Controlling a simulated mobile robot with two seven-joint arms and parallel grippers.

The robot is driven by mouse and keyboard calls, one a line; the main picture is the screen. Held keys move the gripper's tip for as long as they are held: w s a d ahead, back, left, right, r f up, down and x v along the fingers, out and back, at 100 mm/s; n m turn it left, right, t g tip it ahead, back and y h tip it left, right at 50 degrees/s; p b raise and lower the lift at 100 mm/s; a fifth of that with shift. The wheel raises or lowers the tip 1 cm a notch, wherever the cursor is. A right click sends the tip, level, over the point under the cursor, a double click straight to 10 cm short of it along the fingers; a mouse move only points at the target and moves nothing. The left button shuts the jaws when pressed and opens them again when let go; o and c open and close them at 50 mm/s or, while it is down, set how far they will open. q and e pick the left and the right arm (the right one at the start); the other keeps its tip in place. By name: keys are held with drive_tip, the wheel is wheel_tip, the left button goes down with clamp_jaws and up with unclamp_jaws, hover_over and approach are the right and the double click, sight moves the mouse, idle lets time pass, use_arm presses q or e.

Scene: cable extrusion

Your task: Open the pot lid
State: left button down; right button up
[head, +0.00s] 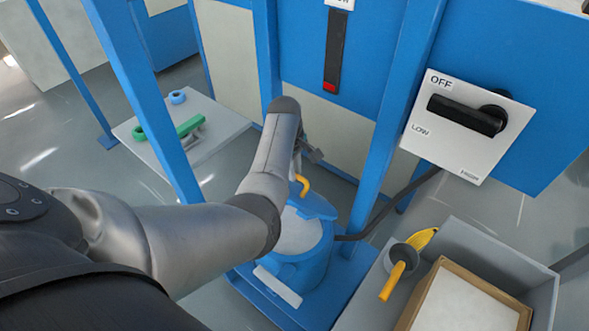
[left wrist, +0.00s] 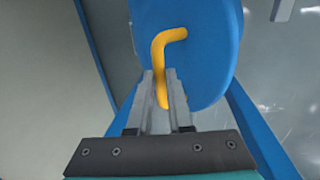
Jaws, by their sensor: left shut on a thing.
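The blue pot (head: 300,266) stands on a blue base, with a pale surface showing inside its partly uncovered mouth. Its blue lid (head: 318,208) is tilted up at the pot's far side. The lid's yellow bent handle (head: 303,184) shows beside my left gripper (head: 305,170), which my forearm partly hides. In the left wrist view the lid (left wrist: 205,65) fills the upper middle. My left gripper (left wrist: 161,80) is shut on the lower part of the yellow handle (left wrist: 160,47). My right gripper is in neither view.
Blue posts (head: 392,120) stand close on both sides of the pot. A control panel (head: 466,128) with a black knob is at right. A grey bin (head: 500,250) holds a box and a yellow-handled scoop (head: 398,275). A low table (head: 222,120) stands at left.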

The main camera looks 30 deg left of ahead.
use_arm(q)
drive_tip(key=shift+w+d+r, duration=0.1)
drive_tip(key=shift+w+r, duration=0.15)
drive_tip(key=shift+w, duration=0.2)
use_arm(e)
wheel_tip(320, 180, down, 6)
drive_tip(key=b, duration=0.6)
use_arm(q)
drive_tip(key=w+d+r+b, duration=0.1)
drive_tip(key=w+b, duration=0.6)
drive_tip(key=w, duration=0.3)
drive_tip(key=shift+d+r, duration=0.15)
drive_tip(key=shift+r, duration=0.25)
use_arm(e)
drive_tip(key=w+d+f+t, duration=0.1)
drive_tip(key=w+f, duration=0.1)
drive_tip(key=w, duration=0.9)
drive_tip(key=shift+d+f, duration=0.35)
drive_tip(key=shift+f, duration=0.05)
